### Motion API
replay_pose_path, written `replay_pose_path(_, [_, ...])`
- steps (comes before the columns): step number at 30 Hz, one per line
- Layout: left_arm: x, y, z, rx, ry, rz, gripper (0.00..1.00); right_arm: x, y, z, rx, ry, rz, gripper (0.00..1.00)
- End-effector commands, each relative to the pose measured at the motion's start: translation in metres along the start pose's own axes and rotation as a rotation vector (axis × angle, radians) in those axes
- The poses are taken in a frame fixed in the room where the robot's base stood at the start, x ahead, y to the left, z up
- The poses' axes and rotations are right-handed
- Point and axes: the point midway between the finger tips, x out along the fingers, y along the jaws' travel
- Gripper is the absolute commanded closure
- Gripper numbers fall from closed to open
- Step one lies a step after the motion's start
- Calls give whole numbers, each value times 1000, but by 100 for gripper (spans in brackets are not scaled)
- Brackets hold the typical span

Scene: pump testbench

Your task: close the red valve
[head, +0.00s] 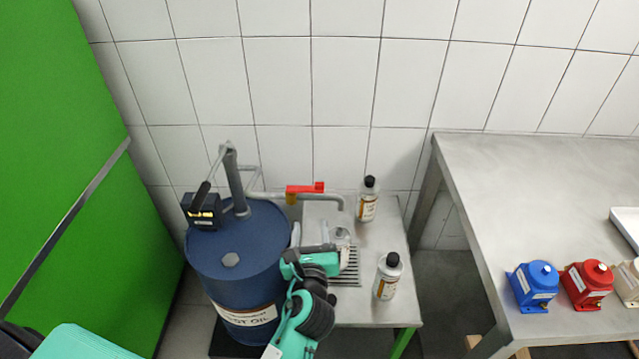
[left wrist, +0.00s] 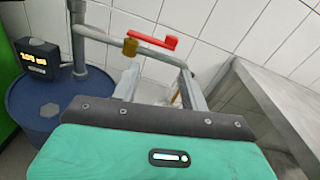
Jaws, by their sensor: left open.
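The red valve handle (head: 305,188) sits on a brass valve body (head: 291,198) on a grey pipe running right from the pump on the blue drum (head: 235,270). The handle lies roughly along the pipe. In the left wrist view the red handle (left wrist: 152,40) and brass body (left wrist: 130,47) show beyond the fingers. My left gripper (head: 313,235) is open, below and in front of the valve in the picture, apart from it. Its two fingers also show in the left wrist view (left wrist: 160,78), with nothing seen held between them. My right gripper is not in view.
A small table (head: 375,315) holds two bottles (head: 368,199) (head: 387,277) and a drain grate (head: 350,268) with a clear vessel (head: 341,236). A dark display box (head: 201,211) stands on the drum. A grey workbench (head: 530,190) is at right, a green cabinet (head: 70,140) at left.

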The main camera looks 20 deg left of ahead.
Motion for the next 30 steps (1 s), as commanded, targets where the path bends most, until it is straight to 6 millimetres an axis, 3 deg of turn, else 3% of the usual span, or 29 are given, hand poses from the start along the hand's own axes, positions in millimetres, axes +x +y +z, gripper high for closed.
replay_pose_path(4, [3,-15,7,137,-46,-31,55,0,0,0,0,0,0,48])
replay_pose_path(11, [21,-19,11,163,-55,-35,55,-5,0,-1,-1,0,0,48])
replay_pose_path(24, [103,-22,15,159,-52,-35,55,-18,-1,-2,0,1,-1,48])
replay_pose_path(30, [130,-22,15,159,-52,-35,55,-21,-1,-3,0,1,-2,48])
